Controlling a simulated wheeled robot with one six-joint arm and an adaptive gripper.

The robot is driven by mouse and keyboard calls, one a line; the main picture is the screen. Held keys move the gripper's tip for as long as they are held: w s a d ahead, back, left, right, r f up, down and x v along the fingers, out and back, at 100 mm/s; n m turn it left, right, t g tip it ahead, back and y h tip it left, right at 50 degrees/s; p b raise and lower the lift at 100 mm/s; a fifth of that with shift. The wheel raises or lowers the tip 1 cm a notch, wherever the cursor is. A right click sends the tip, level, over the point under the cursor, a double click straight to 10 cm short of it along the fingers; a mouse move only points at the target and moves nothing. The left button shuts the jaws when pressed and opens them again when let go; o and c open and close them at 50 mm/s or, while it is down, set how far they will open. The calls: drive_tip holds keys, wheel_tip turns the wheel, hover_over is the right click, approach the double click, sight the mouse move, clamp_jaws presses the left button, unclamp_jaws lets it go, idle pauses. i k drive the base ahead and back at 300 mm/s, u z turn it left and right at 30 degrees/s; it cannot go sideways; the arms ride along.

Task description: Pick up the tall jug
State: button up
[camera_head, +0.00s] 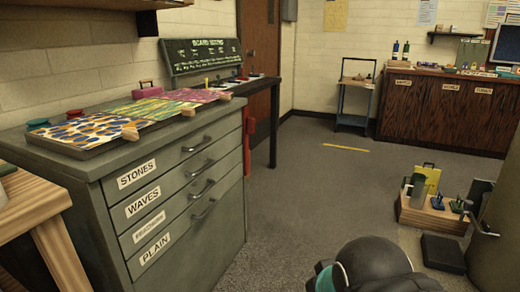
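No thing in view is clearly a tall jug. A grey upright cylinder (417,190) stands in a low wooden crate at the right; it could be a jug, but it is too small to tell. Another grey upright shape (480,192) stands near the crate's right side, and I cannot tell what it is. My gripper is not in view. A dark rounded part with a teal band at the bottom edge looks like a link of my own arm.
A grey drawer cabinet (185,185) with patterned sheets fills the left. A wooden table (35,205) is at near left. The middle floor is clear toward the dark wooden counter (435,110).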

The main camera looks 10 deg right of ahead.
sight(420, 190)
drive_tip(key=z, duration=0.05)
drive_tip(key=i, duration=2.15)
drive_tip(key=z, duration=0.9)
drive_tip(key=i, duration=1.7)
drive_tip(key=z, duration=1.25)
drive_tip(key=i, duration=0.45)
drive_tip(key=z, duration=0.15)
